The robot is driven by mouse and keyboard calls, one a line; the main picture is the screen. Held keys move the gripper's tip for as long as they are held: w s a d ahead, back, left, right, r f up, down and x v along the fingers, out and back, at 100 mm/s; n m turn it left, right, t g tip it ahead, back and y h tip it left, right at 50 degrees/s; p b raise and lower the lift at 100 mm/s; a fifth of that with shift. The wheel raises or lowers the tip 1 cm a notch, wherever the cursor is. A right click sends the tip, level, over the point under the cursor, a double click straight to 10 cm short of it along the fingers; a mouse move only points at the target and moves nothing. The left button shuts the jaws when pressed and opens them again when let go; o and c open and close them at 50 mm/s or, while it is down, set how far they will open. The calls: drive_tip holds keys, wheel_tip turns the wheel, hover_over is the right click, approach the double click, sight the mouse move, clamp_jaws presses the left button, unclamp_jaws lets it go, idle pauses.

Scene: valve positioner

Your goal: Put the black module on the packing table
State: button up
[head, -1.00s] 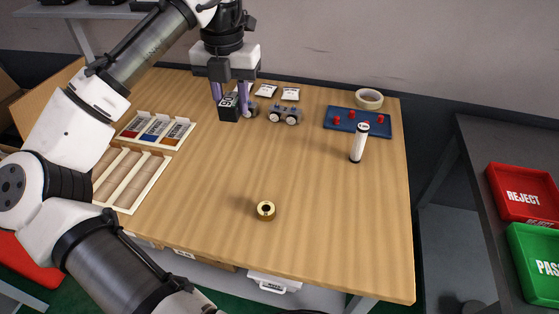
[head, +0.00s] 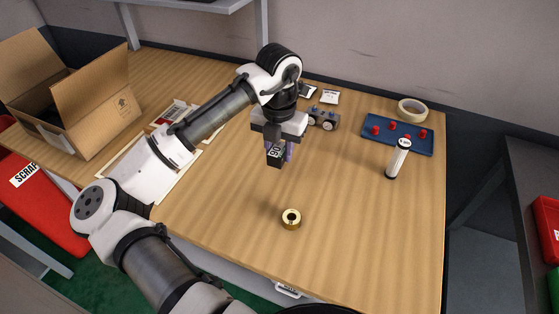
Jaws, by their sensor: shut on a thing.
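The black module (head: 275,156), a small dark block with white marking on its face, is between the purple fingers of my gripper (head: 284,152). My gripper is shut on it and points down over the middle of the wooden table (head: 350,235). The module looks raised above the table top, but the height is hard to tell. My gripper's body hides part of the module. The wooden table carries an open cardboard box at its left end. No label in view tells whether this is the packing table.
The open cardboard box (head: 95,125) stands at left. A brass ring (head: 291,219) lies at the front. A white cylinder (head: 398,159), a blue tray with red pegs (head: 398,135), a tape roll (head: 412,110) and a small wheeled part (head: 322,119) are at right. The right front is bare.

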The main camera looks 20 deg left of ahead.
sight(279, 172)
drive_tip(key=shift+f, duration=2.3)
drive_tip(key=shift+f, duration=0.15)
drive_tip(key=o, duration=1)
wheel_tip(279, 172, up, 12)
drive_tip(key=shift+r+b, duration=0.15)
drive_tip(key=shift+b, duration=0.3)
